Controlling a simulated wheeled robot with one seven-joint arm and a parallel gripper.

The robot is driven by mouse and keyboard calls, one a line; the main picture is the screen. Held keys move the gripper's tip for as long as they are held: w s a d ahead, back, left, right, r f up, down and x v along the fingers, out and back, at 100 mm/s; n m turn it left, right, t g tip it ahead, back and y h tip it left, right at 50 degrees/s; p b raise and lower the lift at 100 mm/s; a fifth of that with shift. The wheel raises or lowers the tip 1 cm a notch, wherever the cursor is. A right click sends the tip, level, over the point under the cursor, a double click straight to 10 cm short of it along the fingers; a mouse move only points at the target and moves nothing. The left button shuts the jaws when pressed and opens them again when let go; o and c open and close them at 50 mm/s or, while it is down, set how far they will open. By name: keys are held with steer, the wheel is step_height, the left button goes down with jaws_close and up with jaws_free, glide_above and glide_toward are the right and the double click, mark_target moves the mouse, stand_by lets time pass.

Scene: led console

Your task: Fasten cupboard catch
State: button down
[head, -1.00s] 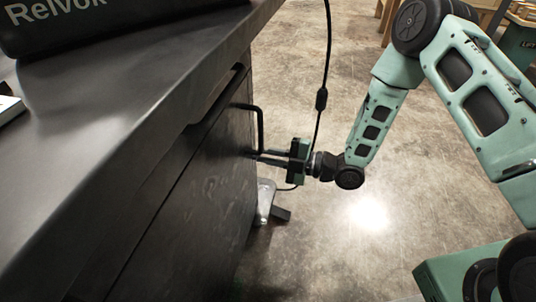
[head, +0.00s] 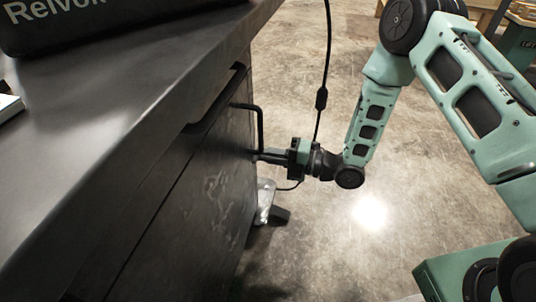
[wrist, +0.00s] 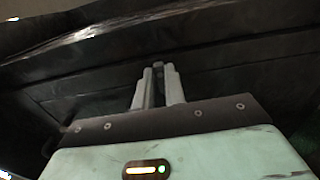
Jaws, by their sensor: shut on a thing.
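The dark cupboard door (head: 207,190) fills the front below the worktop. A black bar handle (head: 261,120) stands out near its far upper edge. In the wrist view the two fingers of my gripper (wrist: 159,68) point at the dark panel, close together. A small dark piece, likely the cupboard catch (wrist: 159,73), shows between their tips, and they are shut on it. The fingers hide most of it, so its exact position cannot be told.
The grey worktop (head: 125,95) overhangs the cupboard, with a black case (head: 70,18) lettered "Relvok" on it. A black cable (head: 325,60) hangs near my forearm. A metal foot (head: 266,203) stands below my gripper. The concrete floor (head: 300,250) is open.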

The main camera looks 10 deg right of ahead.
steer(key=shift+d, duration=0.1)
steer(key=c, duration=1.5)
jaws_free()
steer(key=shift+o, duration=0.2)
steer(key=p+v, duration=0.6)
steer(key=v, duration=1.1)
steer(key=shift+s+d+f, duration=0.1)
steer(key=shift+d, duration=0.05)
